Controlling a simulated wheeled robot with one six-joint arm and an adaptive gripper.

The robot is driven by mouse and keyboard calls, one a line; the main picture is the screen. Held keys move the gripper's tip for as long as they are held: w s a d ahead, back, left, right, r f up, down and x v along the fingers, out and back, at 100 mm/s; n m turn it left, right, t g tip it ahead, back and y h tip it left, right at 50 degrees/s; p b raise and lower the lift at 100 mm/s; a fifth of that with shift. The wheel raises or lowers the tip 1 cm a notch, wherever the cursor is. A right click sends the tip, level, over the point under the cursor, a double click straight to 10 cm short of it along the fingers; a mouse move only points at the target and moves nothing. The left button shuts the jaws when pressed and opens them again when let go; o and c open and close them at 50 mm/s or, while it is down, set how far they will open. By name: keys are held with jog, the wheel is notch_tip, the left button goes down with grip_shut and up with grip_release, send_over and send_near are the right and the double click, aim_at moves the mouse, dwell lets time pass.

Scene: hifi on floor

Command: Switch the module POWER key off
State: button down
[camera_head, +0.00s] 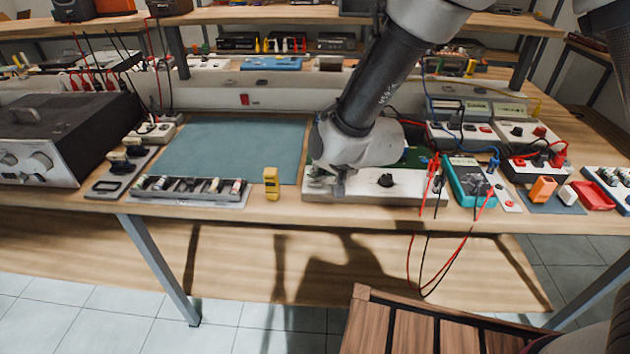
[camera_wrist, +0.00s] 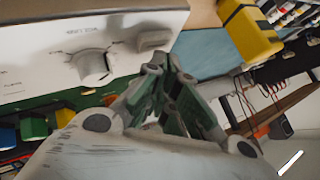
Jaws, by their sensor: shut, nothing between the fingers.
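The module is a long white panel (camera_head: 410,193) at the bench's front edge, with a dark round knob (camera_head: 386,180) on it. In the wrist view the white panel (camera_wrist: 35,60) shows the knob (camera_wrist: 92,66) and a small grey raised key (camera_wrist: 153,39) near its end. I cannot read a POWER label or tell the key's on or off position. My gripper (camera_head: 340,186) is over the panel's left end, and its shut, empty fingertips (camera_wrist: 167,65) are close beside the grey key. I cannot tell whether they touch it. My gripper hides part of the panel's left end in the head view.
A yellow device (camera_head: 271,184) stands left of the panel, beside a grey parts tray (camera_head: 190,200). A teal multimeter (camera_head: 468,182) and hanging red and black leads (camera_head: 430,275) are on the right. The blue-green mat (camera_head: 235,145) behind is clear.

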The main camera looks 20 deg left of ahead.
jog(key=shift+f, duration=0.35)
jog(key=shift+r, duration=0.45)
notch_tip(320, 180, up, 5)
jog(key=shift+w+f, duration=0.1)
jog(key=shift+r, duration=0.6)
dwell(0.3)
